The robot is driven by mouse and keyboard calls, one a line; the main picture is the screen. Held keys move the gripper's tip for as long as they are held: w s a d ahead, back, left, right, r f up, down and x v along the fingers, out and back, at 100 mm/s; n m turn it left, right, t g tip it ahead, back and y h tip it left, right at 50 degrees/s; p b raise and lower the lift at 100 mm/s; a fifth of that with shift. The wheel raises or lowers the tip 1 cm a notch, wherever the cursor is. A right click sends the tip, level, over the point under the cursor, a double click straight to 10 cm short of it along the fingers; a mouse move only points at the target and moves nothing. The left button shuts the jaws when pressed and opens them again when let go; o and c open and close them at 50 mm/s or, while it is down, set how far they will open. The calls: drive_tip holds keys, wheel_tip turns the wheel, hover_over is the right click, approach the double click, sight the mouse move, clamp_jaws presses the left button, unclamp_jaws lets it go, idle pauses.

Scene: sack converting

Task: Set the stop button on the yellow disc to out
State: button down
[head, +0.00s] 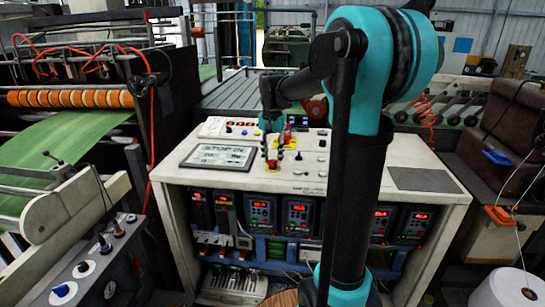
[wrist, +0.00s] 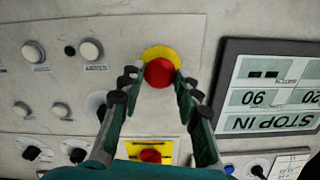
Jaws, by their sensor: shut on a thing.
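The stop button (wrist: 159,73) is a red mushroom head on a round yellow disc (wrist: 161,51), on the pale console top. The grey display (wrist: 265,100) appears upside down in the wrist view and reads STOP IN.
Another red button (wrist: 150,155) on a square yellow plate sits between the finger bases in the wrist view. White push buttons (wrist: 90,50) and black knobs lie to the left. The head view shows drives with red readouts (head: 260,207) under the console top (head: 330,172).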

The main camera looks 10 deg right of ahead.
sight(273, 160)
drive_tip(key=shift+r, duration=0.55)
drive_tip(key=c, duration=1.1)
unclamp_jaws()
drive_tip(key=shift+o, duration=0.2)
wheel_tip(273, 160, up, 12)
